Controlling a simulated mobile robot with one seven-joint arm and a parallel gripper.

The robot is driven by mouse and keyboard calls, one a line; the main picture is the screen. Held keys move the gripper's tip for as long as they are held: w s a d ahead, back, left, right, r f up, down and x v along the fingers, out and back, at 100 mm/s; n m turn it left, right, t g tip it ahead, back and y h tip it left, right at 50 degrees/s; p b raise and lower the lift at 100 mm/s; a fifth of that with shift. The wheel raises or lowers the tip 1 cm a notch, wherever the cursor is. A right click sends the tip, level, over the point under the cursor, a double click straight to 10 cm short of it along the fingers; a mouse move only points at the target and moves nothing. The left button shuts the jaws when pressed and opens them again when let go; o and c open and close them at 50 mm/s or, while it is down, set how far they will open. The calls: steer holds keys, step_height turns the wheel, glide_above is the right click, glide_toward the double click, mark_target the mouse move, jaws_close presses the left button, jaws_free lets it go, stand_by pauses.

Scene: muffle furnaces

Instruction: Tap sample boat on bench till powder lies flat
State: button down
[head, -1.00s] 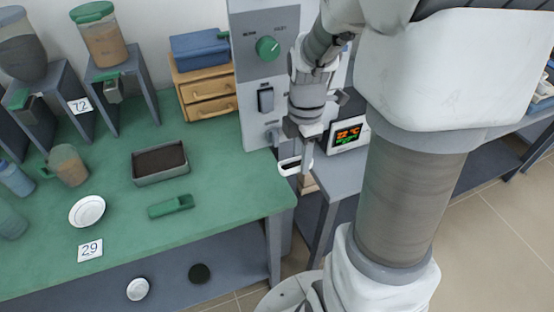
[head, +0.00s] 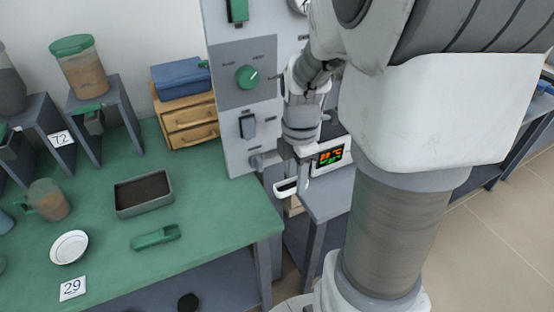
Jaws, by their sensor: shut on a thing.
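My gripper (head: 302,172) is shut on the sample boat (head: 286,188), a small white open dish with a dark inside. The boat hangs near the right edge of the green bench (head: 215,215), by the gap beside the grey side stand, and looks roughly level. I cannot tell how the powder lies in it; it is too small. Whether the boat touches any surface is unclear, but it appears to be raised.
A control panel (head: 245,95) stands behind the boat, and a lit display (head: 330,157) sits to its right. A dark-filled tray (head: 143,193), green scoop (head: 155,237), white dish (head: 69,247) and number card (head: 73,288) lie on the bench. Its front right is clear.

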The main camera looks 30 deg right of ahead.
steer(key=b, duration=0.5)
glide_above(249, 211)
steer(key=shift+f, duration=4.05)
step_height(249, 211, down, 3)
steer(key=shift+f+b, duration=0.1)
steer(key=shift+b, duration=1.05)
steer(key=shift+r+p, duration=1.8)
steer(key=shift+r, duration=0.15)
steer(key=shift+f, duration=0.1)
